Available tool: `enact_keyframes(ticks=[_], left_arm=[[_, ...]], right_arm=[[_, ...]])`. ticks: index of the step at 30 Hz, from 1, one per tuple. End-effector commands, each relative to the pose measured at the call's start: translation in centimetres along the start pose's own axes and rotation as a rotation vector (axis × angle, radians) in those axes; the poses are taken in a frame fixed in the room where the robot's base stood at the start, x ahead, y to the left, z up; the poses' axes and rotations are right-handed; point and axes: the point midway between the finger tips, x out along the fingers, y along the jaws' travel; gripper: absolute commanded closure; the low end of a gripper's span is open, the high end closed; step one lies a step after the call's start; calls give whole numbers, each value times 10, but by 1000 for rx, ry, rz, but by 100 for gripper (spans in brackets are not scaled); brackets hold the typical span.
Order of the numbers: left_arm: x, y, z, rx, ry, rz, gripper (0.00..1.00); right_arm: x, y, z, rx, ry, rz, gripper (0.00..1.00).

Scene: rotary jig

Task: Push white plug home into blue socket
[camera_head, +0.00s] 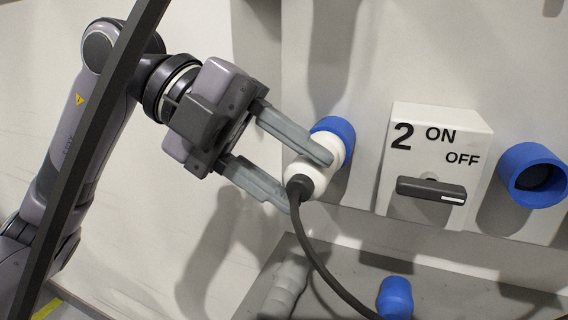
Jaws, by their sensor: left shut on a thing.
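The white plug (322,152), with a dark cable (322,268) hanging from its lower end, is at the mouth of the blue socket (334,126) on the upright panel. The socket's blue rim shows above and right of the plug; how deep the plug sits cannot be told. My left gripper (308,182) comes in from the left and is shut on the plug, one finger above and one below it. The upper finger hides part of the plug. My right gripper is not in view.
A white switch box (437,135) marked 2, ON and OFF, with a dark handle (431,190), stands right of the plug. A second blue socket (533,175) is at the far right. A blue piece (395,298) and a grey cylinder (287,288) are below.

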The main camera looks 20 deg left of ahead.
Motion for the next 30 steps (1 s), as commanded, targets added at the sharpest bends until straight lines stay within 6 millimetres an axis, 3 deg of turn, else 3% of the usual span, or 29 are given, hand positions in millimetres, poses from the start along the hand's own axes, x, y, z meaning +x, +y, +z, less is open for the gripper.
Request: enact_keyframes(ticks=[15, 16, 18, 30], left_arm=[[0, -2, 6, 0, -5, -4, 90], [0, -2, 6, 0, -5, -5, 45], [0, -2, 6, 0, -4, -4, 25], [0, -1, 5, 0, -1, 0, 25]], right_arm=[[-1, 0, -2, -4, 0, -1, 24], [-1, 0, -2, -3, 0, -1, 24], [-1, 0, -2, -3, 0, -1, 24], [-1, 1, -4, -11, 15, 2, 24]])
